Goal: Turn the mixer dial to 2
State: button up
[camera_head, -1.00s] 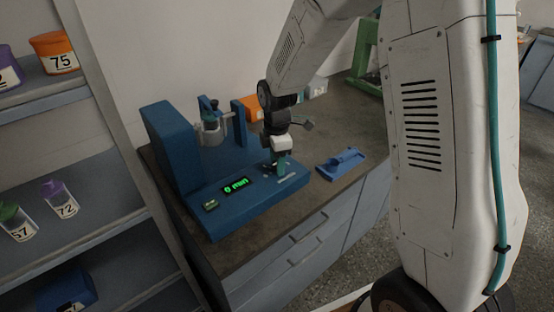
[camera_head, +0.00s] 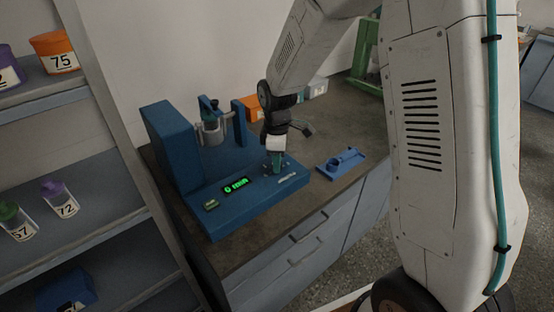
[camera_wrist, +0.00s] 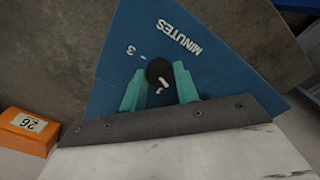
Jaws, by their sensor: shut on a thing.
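The blue mixer (camera_head: 215,165) stands on the counter with a raised back and a flat front base. Its green display (camera_head: 235,186) seems to read 0 min. In the wrist view the black dial (camera_wrist: 158,71) with a white pointer mark sits on the blue panel (camera_wrist: 205,60), near the printed word MINUTES and a "3". My gripper (camera_wrist: 158,88) has its teal fingers shut on the dial, one on each side. My gripper also shows in the head view (camera_head: 276,163), pointing down at the front base. The other dial numbers are hidden or unclear.
A blue holder (camera_head: 342,160) lies on the counter to the right of the mixer. Orange and grey boxes (camera_head: 316,88) stand behind. Shelves with labelled containers (camera_head: 62,198) are at the left. The counter's front edge runs close to the mixer.

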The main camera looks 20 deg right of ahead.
jog(key=m, duration=0.4)
jog(key=shift+m, duration=0.3)
jog(key=m, duration=0.5)
jog(key=shift+m, duration=0.3)
jog(key=m, duration=0.9)
jog(key=shift+m, duration=0.3)
jog(key=o, duration=1)
jog(key=shift+c, duration=0.2)
